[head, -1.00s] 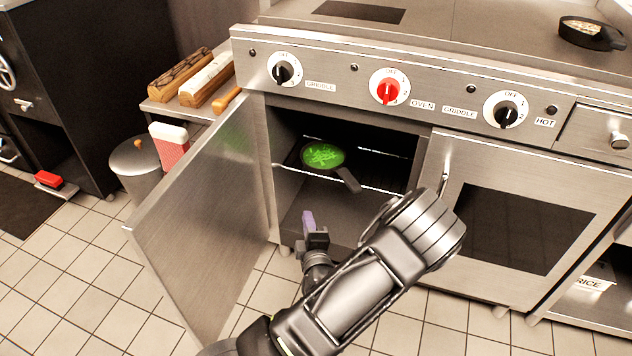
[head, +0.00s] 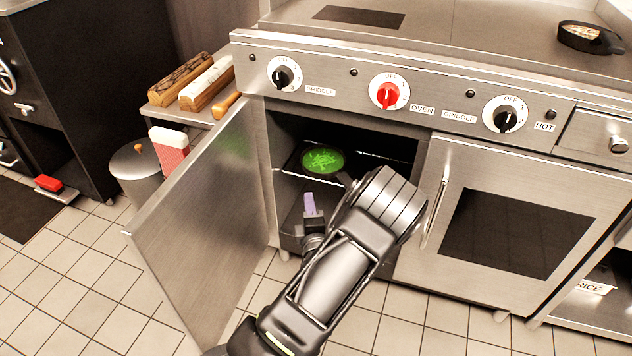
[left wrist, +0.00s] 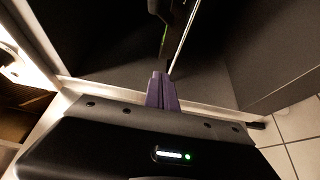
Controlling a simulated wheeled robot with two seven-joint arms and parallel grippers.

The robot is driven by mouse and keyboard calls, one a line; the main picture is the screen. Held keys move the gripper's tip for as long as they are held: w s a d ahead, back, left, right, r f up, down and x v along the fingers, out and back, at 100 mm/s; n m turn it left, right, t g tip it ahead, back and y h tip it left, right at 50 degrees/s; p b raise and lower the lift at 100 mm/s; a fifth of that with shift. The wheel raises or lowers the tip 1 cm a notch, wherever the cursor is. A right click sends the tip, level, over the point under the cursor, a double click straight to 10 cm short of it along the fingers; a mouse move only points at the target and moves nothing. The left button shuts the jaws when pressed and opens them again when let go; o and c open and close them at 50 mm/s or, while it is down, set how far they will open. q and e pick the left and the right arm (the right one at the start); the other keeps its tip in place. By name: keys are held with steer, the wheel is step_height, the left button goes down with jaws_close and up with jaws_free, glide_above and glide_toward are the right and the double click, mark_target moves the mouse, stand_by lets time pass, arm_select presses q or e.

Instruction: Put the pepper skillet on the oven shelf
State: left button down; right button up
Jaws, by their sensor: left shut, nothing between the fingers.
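The pepper skillet (head: 322,160), a dark pan with bright green strips in it, sits on the wire oven shelf (head: 291,173) inside the open oven. Its handle points to the front right and is partly hidden behind my left arm. My left gripper (head: 309,203) is shut and empty, with purple fingertips, in front of and below the skillet at the oven opening. In the left wrist view the shut purple fingers (left wrist: 161,91) point into the dark oven. A dark piece, probably the skillet's handle (left wrist: 166,12), shows beyond them. My right gripper is out of view.
The oven door (head: 200,220) stands open at the left of the opening. A closed glass-fronted door (head: 515,230) is at the right. Another small skillet (head: 590,38) rests on the griddle top. A bin (head: 137,175) stands left of the open door.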

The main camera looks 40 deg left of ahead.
mark_target(327, 173)
arm_select(q)
steer(key=w+a, duration=0.1)
steer(key=w, duration=0.1)
steer(key=w+a+b, duration=0.1)
steer(key=w, duration=0.1)
steer(key=w+a, duration=0.1)
steer(key=w, duration=0.1)
steer(key=shift+w+a, duration=0.15)
steer(key=shift+a, duration=0.15)
steer(key=shift+w+b, duration=0.35)
steer(key=shift+w, duration=0.25)
steer(key=shift+w+f+b, duration=0.1)
steer(key=shift+w+b, duration=0.1)
steer(key=shift+b, duration=0.1)
steer(key=w+b, duration=0.3)
steer(key=w, duration=0.1)
steer(key=shift+a+f, duration=0.1)
steer(key=shift+f, duration=0.05)
steer(key=shift+w, duration=0.3)
steer(key=shift+r, duration=0.3)
